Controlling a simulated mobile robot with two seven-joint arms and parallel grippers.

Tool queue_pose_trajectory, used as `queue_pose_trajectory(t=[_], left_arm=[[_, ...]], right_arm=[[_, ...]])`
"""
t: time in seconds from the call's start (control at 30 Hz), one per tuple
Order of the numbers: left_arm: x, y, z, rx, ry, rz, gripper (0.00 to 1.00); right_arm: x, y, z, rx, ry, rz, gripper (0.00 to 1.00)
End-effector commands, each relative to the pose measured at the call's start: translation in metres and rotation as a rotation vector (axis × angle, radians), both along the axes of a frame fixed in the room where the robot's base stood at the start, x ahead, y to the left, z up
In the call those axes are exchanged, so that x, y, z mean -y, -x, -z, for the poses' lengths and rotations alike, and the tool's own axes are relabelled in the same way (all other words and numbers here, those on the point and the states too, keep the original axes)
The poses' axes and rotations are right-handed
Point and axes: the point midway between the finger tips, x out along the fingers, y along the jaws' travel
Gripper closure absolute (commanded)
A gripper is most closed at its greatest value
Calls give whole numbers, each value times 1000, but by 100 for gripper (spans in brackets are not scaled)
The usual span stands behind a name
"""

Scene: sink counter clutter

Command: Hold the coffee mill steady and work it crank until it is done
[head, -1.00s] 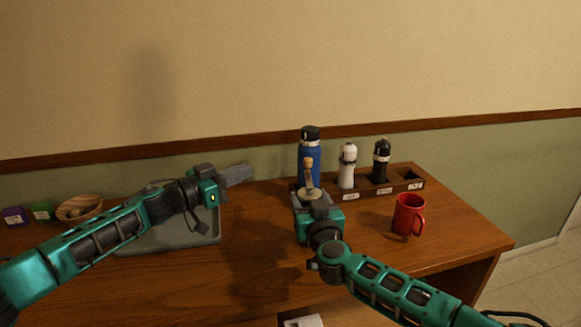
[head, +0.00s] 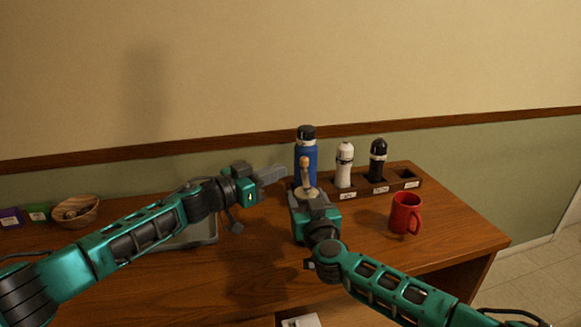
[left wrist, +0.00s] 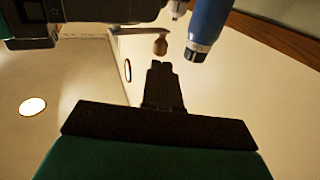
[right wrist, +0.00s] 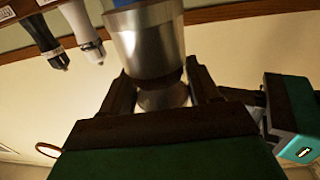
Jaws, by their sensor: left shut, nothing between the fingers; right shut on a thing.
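The coffee mill (head: 308,192) stands on the wooden counter, mostly hidden behind my right gripper in the head view. Its wooden crank knob (head: 305,162) sticks up; the knob (left wrist: 160,46) and grey crank arm (left wrist: 133,31) also show in the left wrist view. My right gripper (head: 307,202) is shut around the mill's silver body (right wrist: 147,42), with a finger on each side. My left gripper (head: 284,171) is shut and empty, left of the knob. In the left wrist view its closed fingertips (left wrist: 160,66) point at the knob with a small gap.
A blue bottle (head: 306,160) stands close behind the mill. A rack (head: 362,190) holds a white shaker (head: 344,163) and a black shaker (head: 378,160). A red mug (head: 404,214) stands right. A grey tray (head: 196,238), partly hidden, and a wooden bowl (head: 88,215) are left.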

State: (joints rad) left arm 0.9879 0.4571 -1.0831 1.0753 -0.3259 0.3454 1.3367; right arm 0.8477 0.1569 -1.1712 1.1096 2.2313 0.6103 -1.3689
Motion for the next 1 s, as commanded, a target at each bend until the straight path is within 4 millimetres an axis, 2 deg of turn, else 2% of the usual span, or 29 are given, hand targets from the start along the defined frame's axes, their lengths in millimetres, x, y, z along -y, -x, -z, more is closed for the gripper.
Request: queue_pose_trajectory(t=[0.03, 0.2, 0.4, 1.0], left_arm=[[8, -6, -1, 0, 1, 2, 100], [24, -20, -1, 0, 1, 1, 100], [33, -29, -1, 1, 0, 0, 100], [36, -31, 0, 1, 0, 1, 100]], right_arm=[[0, 0, 0, -1, 0, 0, 84], [0, 0, 0, -1, 0, 0, 84], [0, 0, 0, -1, 0, 0, 84], [0, 0, 0, -1, 0, 0, 84]])
